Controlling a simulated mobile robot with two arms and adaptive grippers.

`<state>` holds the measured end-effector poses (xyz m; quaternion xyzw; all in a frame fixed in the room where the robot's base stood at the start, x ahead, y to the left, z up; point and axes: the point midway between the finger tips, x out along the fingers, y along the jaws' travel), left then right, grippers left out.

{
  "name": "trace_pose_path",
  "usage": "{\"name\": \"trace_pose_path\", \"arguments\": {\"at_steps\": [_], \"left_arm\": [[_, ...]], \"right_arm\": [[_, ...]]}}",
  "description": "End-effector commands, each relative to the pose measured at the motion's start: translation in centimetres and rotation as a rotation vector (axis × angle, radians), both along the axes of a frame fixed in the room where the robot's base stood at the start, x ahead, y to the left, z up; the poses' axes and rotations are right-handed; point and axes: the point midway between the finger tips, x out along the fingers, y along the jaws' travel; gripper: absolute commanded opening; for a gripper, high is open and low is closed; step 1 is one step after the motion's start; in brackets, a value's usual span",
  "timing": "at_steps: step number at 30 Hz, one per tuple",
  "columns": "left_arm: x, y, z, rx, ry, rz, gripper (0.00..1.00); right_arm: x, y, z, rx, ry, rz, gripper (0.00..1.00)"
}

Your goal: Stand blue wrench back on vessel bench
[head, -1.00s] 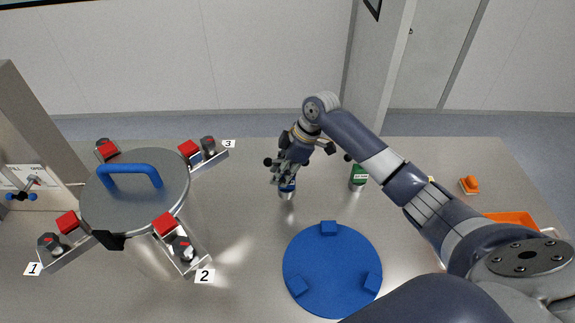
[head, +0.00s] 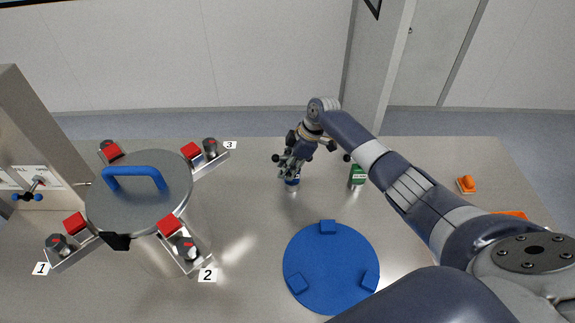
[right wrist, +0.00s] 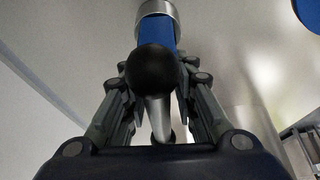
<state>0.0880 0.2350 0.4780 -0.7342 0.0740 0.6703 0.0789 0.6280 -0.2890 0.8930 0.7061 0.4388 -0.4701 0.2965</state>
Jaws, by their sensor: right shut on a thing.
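The blue wrench (head: 292,182) shows in the head view as a small blue and silver piece just below my right gripper (head: 288,168). In the right wrist view it has a blue band (right wrist: 158,32), a silver ring end, a black ball and a silver shaft between the fingers. My right gripper (right wrist: 155,100) is shut on it. It looks roughly upright, over the steel bench (head: 240,235). I cannot tell whether its lower end touches the bench. The gripper hides its upper part in the head view. My left gripper is out of view.
The lidded vessel (head: 140,200) with its blue handle and numbered clamps stands at left. A round blue plate (head: 330,265) with raised blocks lies in front of the gripper. A green can (head: 357,175) stands close at right. An orange item (head: 467,184) lies farther right.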

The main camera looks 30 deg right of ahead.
Motion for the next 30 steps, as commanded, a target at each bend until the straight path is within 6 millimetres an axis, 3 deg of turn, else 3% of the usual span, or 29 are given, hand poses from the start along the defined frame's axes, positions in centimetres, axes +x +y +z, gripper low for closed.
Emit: {"name": "trace_pose_path", "arguments": {"at_steps": [9, 10, 12, 23, 30], "left_arm": [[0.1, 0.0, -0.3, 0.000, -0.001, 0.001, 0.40], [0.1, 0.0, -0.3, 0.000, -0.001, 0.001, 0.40], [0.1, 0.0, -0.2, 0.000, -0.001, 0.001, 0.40], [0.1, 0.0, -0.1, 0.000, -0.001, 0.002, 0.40], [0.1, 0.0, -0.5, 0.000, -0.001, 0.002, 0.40]], "right_arm": [[0.1, 0.1, -0.2, 0.002, -0.005, 0.000, 0.00], [0.0, 0.0, -0.3, 0.001, 0.000, 0.000, 0.31], [0.0, 0.0, -0.2, 0.001, 0.000, 0.000, 0.46], [0.0, 0.0, 0.0, 0.001, 0.000, 0.000, 0.46], [-0.4, -1.0, 2.5, 0.001, -0.005, 0.000, 0.46]]}}
